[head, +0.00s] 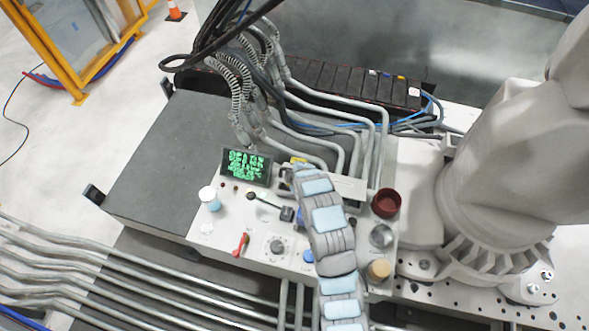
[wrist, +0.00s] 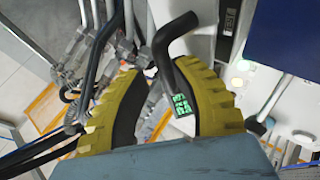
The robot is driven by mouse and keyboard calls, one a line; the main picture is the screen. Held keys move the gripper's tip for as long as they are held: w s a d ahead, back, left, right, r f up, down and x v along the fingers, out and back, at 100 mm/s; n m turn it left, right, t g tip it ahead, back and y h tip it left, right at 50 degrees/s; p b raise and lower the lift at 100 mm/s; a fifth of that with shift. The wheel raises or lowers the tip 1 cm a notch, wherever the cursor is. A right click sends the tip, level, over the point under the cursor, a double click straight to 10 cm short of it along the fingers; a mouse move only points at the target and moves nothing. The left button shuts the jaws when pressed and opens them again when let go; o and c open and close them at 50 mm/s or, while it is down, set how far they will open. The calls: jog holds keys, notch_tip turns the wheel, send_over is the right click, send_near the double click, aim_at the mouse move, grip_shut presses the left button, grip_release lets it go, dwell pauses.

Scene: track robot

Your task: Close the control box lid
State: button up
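The control box has a pale panel (head: 225,225) with a green-lit display (head: 246,166), switches and knobs. A flat dark grey surface (head: 150,150) adjoins it on the left; I cannot tell whether it is the lid. My segmented arm with light blue pads crosses the panel and hides part of it. My gripper (head: 298,163) is at the far end, beside the display, mostly hidden. In the wrist view its two curved yellow fingers (wrist: 158,68) stand apart. A black bent bar (wrist: 175,35) shows between their tips; contact is unclear. The display (wrist: 181,103) shows between the fingers.
Grey conduits (head: 345,115) and hoses crowd behind the panel. A black lever (head: 268,205), a red handle (head: 240,244) and a dark red cylinder (head: 386,203) stick up from it. Pipes (head: 130,280) run along the front left. A dark blue panel (wrist: 282,40) fills the wrist view's upper right.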

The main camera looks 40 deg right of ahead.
jog(key=shift+v, duration=6)
jog(key=shift+f, duration=0.1)
